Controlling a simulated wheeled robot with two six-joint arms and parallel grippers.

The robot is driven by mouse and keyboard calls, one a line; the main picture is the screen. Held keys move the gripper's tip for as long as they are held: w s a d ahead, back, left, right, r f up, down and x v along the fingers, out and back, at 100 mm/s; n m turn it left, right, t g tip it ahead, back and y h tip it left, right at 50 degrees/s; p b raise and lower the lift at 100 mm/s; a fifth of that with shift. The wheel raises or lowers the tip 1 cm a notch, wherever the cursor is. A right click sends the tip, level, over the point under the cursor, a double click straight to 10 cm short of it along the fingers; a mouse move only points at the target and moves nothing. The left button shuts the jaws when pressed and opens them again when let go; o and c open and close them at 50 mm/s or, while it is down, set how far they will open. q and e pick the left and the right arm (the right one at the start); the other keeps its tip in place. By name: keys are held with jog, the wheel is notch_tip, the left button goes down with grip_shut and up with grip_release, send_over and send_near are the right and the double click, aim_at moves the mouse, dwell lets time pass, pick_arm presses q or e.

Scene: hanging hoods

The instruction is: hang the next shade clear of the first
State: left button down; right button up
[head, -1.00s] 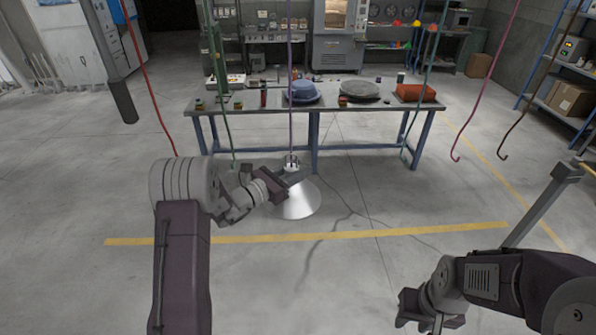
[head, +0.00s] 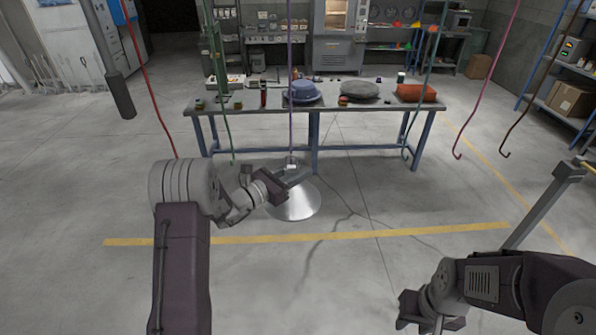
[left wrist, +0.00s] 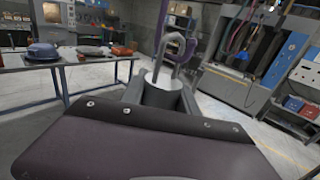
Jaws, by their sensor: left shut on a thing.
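A silver cone-shaped shade (head: 293,204) hangs from my left gripper (head: 293,179) in the head view, wide rim down and close to upright. The gripper is shut on its white neck, which shows in the left wrist view (left wrist: 158,92) with a grey metal loop (left wrist: 176,48) on top. A purple cord (head: 290,95) comes down to the top of the shade. In the left wrist view its purple hook (left wrist: 189,58) is close to the loop; I cannot tell whether they are linked. My right gripper (head: 407,310) is low at the right, away from the shade; its jaw opening is unclear.
Other hook cords hang around: red (head: 152,95), green (head: 222,105), teal (head: 427,80), pink (head: 484,85) and brown (head: 543,80). A workbench (head: 240,109) behind holds a blue rounded thing (head: 302,91), a grey disc (head: 360,90) and an orange bundle (head: 416,93). Open floor lies in front.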

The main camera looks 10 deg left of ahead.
pick_arm(q)
jog(key=shift+f+b, duration=0.65)
jog(key=c, duration=0.8)
grip_release()
jog(key=shift+c, duration=0.2)
jog(key=shift+s+a, duration=0.15)
jog(key=b+v, duration=0.4)
jog(key=v, duration=0.4)
jog(key=shift+s+a, duration=0.2)
jog(key=shift+s, duration=0.15)
